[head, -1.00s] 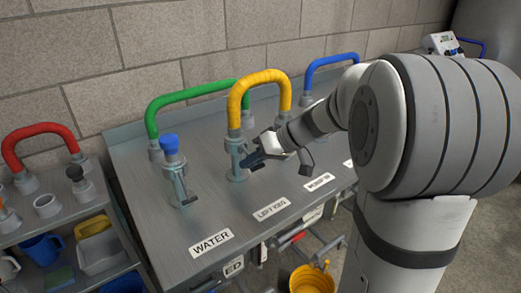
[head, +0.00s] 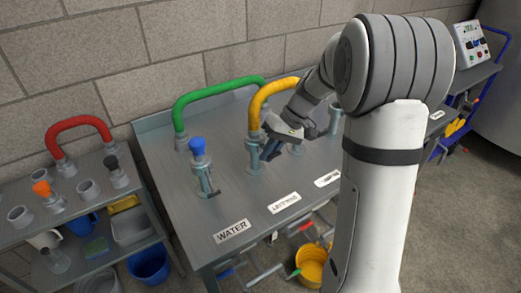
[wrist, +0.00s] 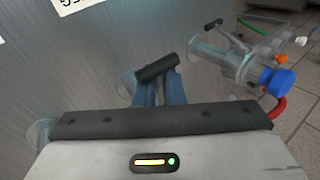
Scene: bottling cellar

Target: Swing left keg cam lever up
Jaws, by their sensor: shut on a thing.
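The left keg fitting (head: 254,157) stands on the steel counter behind the LEFT KEG label (head: 284,203), with a yellow hose (head: 256,101) arching from its top. My gripper (head: 273,149) is just right of this fitting. In the wrist view, my blue fingertips (wrist: 159,90) are closed at the dark, rod-like grip of the cam lever (wrist: 157,68). The grip's ends show beyond the fingers. The lever's arm and pivot are mostly hidden by my gripper, so I cannot tell its exact angle.
The water fitting (head: 203,172) with a blue cap and its own lever stands to the left. A green hose (head: 213,90) arches behind it. A shelf cart with a red hose (head: 78,124) is further left.

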